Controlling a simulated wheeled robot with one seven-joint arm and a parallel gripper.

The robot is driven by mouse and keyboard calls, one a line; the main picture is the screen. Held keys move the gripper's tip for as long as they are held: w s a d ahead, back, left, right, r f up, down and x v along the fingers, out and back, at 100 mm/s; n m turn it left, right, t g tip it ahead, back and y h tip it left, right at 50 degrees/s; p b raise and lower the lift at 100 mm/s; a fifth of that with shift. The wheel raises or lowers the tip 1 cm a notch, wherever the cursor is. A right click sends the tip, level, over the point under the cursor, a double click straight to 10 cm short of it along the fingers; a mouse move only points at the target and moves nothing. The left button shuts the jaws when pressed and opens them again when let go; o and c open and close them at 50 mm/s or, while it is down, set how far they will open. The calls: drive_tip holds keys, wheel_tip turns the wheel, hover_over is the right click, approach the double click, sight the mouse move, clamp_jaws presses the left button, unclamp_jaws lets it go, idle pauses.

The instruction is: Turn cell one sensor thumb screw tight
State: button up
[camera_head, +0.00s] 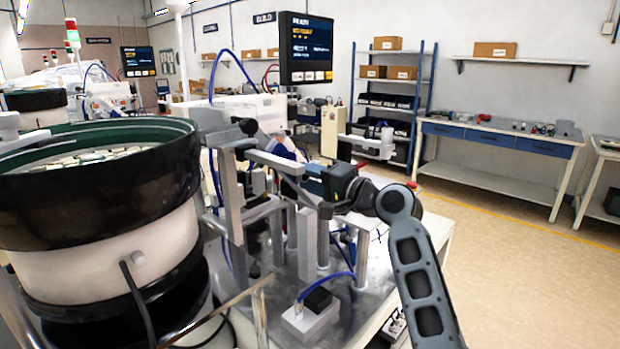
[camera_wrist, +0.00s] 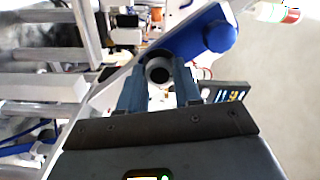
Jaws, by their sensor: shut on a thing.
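The thumb screw (camera_wrist: 158,70) shows in the wrist view as a dark round knob with a paler hollow centre. It sits at the edge of a blue part (camera_wrist: 185,42) with a rounded end. My gripper (camera_wrist: 160,80) has one finger on each side of the knob and is shut on it. In the head view my gripper (camera_head: 326,186) reaches in from the right to the metal fixture beside the bowl feeder. The screw is too small and covered to make out there.
The large black-rimmed bowl feeder (camera_head: 90,210) stands at the left. Metal posts and rails (camera_head: 235,195) crowd close to my gripper. A display (camera_head: 306,48) hangs above. A white block with a blue hose (camera_head: 312,316) stands at the front. The floor at the right is clear.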

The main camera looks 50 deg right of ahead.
drive_tip(key=o, duration=1)
drive_tip(key=shift+o, duration=0.2)
drive_tip(key=shift+s, duration=0.1)
drive_tip(key=s+b, duration=0.2)
drive_tip(key=s, duration=0.5)
drive_tip(key=shift+s+d, duration=0.15)
drive_tip(key=shift+s, duration=0.15)
drive_tip(key=shift+f, duration=0.1)
